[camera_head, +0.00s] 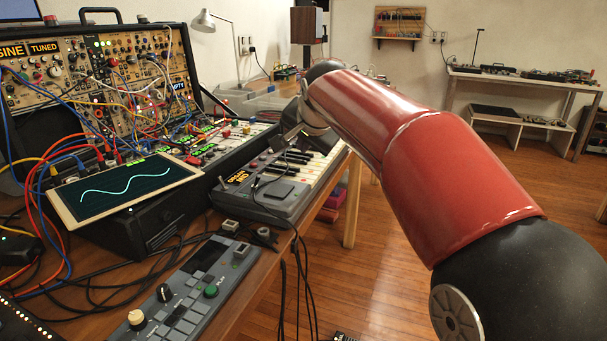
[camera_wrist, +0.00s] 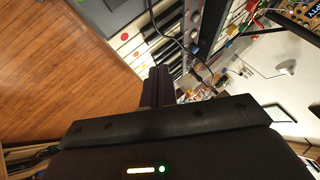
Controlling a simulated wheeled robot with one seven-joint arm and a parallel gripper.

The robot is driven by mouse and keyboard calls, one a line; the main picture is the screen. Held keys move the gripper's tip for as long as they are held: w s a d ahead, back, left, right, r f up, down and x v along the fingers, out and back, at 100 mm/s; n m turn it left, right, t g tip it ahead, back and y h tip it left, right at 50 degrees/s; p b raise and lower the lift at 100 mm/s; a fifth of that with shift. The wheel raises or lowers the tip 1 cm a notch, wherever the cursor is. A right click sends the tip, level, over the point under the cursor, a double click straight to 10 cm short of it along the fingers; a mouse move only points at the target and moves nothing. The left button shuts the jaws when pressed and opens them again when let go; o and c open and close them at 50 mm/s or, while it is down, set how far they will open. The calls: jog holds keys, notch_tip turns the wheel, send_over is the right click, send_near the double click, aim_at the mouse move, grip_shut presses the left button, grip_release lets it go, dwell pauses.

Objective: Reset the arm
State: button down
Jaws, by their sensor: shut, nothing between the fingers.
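My red and black arm reaches from the lower right of the head view toward the keyboard. My gripper (camera_wrist: 158,80) is shut and empty in the wrist view, its dark fingers pointing toward the keyboard. In the head view a small part of the gripper (camera_head: 287,138) shows above the keyboard's far end, partly hidden by the arm. The grey keyboard (camera_head: 245,197) with black and white keys lies on the wooden desk. Its keys (camera_wrist: 128,46) also show beyond the fingers in the wrist view. I cannot tell the exact gap between fingertips and keys.
A modular synth case (camera_head: 95,75) with many patch cables stands at left, a tablet (camera_head: 125,188) with a wave in front. A grey controller (camera_head: 187,293) and loose black cables lie on the near desk. The wooden floor (camera_head: 380,270) right of the desk is mostly open.

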jog(key=shift+d+f, duration=0.1)
dwell(0.4)
jog(key=s+d+f+n+g+h, duration=0.1)
jog(key=s+d+f, duration=0.1)
jog(key=s+d, duration=0.5)
jog(key=s+d+f+n, duration=0.1)
jog(key=s+d+f, duration=0.3)
jog(key=s, duration=0.5)
jog(key=s+d+f+n+g, duration=0.1)
jog(key=s+d+f+n, duration=0.1)
jog(key=s+f, duration=0.4)
jog(key=s+d+f+n+g+h, duration=0.1)
jog(key=s+d+f, duration=0.3)
jog(key=s, duration=0.8)
notch_tip(320, 180, down, 2)
jog(key=shift+d+f+n+h, duration=0.2)
jog(key=shift+d+n+h, duration=0.1)
jog(key=shift+d+n, duration=0.1)
